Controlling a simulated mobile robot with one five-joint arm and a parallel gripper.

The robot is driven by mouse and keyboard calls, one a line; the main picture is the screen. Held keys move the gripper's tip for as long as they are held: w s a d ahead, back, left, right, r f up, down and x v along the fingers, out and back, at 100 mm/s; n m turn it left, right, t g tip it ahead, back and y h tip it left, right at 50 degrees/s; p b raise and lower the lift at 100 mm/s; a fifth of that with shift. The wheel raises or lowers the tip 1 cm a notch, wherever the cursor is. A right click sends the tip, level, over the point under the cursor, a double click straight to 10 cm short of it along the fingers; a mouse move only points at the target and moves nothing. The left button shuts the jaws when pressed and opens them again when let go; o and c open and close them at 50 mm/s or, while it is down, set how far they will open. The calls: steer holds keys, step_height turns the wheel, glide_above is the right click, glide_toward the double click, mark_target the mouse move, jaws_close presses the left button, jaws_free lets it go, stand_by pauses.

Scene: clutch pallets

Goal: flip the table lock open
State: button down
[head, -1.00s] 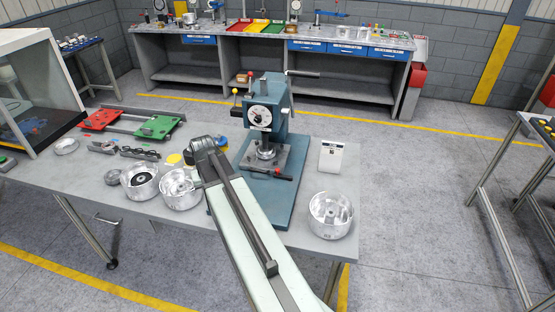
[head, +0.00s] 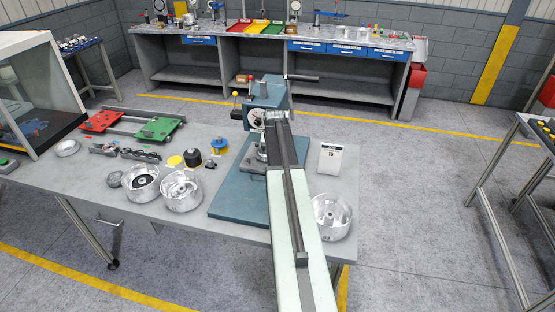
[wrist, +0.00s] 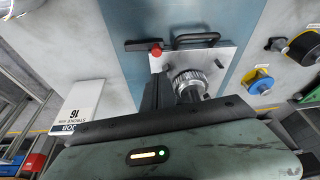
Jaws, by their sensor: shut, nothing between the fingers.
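The table lock looks to be the black lever (wrist: 138,45) with a red knob (wrist: 155,49), lying along one edge of the press's pale metal table plate (wrist: 222,62) in the wrist view. In the head view my arm hides this lever. My gripper (wrist: 161,80) shows as dark, closed fingers over the plate, beside the round metal part (wrist: 190,80) at its centre. The fingers are apart from the lever in the picture, and hold nothing. The press (head: 268,90) stands on its blue base (head: 238,203), partly behind my arm.
A black handle (wrist: 196,38) sticks up from the plate beside the red knob. A white sign (head: 330,157) stands right of the press. Metal housings (head: 182,190) stand left, and another (head: 331,217) right, partly behind my arm. Yellow, black and blue small parts lie left.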

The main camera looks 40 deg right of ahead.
steer(key=b+x, duration=0.7)
steer(key=x, duration=0.1)
steer(key=shift+f, duration=0.35)
